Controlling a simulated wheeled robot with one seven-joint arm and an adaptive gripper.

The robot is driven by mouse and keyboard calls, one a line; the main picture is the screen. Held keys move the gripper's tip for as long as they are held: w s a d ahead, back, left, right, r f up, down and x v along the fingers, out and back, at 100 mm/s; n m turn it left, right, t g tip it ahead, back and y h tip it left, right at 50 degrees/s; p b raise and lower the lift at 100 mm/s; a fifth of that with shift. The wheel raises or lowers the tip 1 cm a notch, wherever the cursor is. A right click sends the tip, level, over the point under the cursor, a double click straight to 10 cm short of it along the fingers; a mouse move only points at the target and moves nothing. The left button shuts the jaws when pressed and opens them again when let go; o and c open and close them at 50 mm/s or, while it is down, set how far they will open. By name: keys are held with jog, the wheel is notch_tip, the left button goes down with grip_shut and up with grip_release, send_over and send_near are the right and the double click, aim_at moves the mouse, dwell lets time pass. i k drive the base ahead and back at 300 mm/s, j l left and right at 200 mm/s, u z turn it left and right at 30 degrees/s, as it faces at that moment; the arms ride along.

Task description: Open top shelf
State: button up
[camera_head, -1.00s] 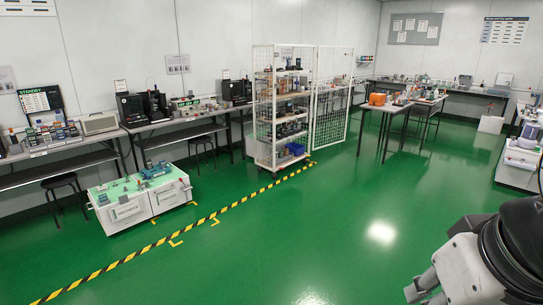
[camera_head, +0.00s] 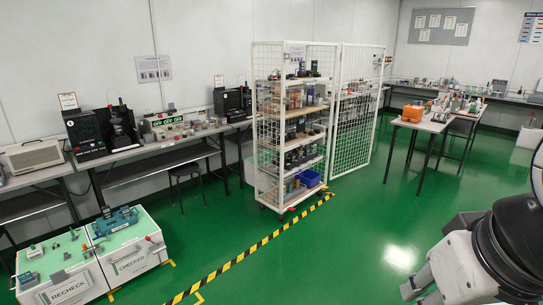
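A white wire-mesh shelf cage (camera_head: 253,130) stands on casters near the middle of the view. Its mesh door (camera_head: 362,115) is swung out to the right. Several shelves inside hold small devices, and the top shelf (camera_head: 303,78) carries dark handheld devices (camera_head: 301,69). A blue bin (camera_head: 309,179) sits low in the cage. My gripper (camera_head: 418,289) is at the bottom right, far in front of the cage and apart from it. Only part of it shows at the frame's lower edge, so its opening is unclear.
Two white cabinets marked RECHECK (camera_head: 68,288) and CHECKED (camera_head: 131,262) stand at lower left. Yellow-black floor tape (camera_head: 250,250) runs towards the cage. A table with an orange case (camera_head: 413,113) stands at right. Green floor (camera_head: 340,255) in front of the cage is clear.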

aim_at(302, 77)
jog(key=i, duration=2.7)
jog(key=i+z, duration=0.15)
jog(key=i, duration=0.35)
jog(key=i+j+z, duration=0.15)
jog(key=i, duration=0.3)
jog(key=i+j+z, duration=0.15)
jog(key=i, duration=0.35)
jog(key=i+j+z, duration=0.2)
jog(key=i, duration=0.25)
jog(key=i+j+z, duration=0.15)
jog(key=i+j, duration=0.15)
jog(key=i, duration=0.15)
